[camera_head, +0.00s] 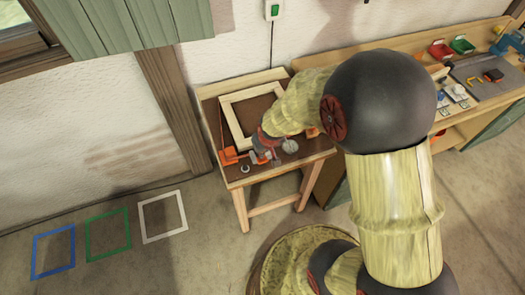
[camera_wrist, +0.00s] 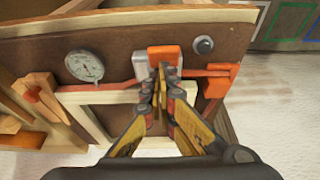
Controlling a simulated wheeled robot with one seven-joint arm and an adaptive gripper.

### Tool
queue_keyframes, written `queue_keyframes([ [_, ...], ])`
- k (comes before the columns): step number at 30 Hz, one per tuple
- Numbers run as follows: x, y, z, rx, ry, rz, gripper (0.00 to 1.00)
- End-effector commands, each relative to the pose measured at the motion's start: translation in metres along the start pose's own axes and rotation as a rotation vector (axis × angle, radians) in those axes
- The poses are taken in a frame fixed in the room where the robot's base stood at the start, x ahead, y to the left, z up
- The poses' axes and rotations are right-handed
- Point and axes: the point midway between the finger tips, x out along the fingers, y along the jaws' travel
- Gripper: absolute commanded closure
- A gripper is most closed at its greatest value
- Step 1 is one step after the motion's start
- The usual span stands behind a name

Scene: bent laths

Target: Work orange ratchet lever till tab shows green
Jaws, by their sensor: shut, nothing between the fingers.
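The orange ratchet lever (camera_wrist: 163,54) sits on a grey metal body at the small table, just beyond my fingertips in the wrist view. My gripper (camera_wrist: 160,80) is shut and empty, its fingertips close to the lever; I cannot tell whether they touch it. In the head view my gripper (camera_head: 262,150) is over the table's front part, and my arm hides some of it. A red-orange strap (camera_wrist: 118,86) runs along the wooden frame (camera_wrist: 100,98) to an orange corner piece (camera_wrist: 217,80). I cannot make out a green tab.
The small table (camera_head: 235,182) stands against the wall. A workbench (camera_head: 460,62) with tools is at the right. Blue, green and white floor outlines (camera_head: 108,234) lie at left on clear floor.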

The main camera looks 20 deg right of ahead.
Motion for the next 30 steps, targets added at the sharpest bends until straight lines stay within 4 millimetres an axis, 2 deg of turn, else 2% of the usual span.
queue_keyframes([
  [5,-0.009,0.000,-0.009,0.000,-0.001,0.000,1.00],
  [11,-0.041,0.001,-0.036,0.000,0.003,0.000,1.00],
  [21,-0.107,0.001,-0.036,0.000,0.002,0.000,1.00],
  [25,-0.122,0.001,-0.037,0.000,0.001,0.000,1.00],
  [30,-0.129,0.001,-0.037,0.000,0.000,0.000,1.00],
])
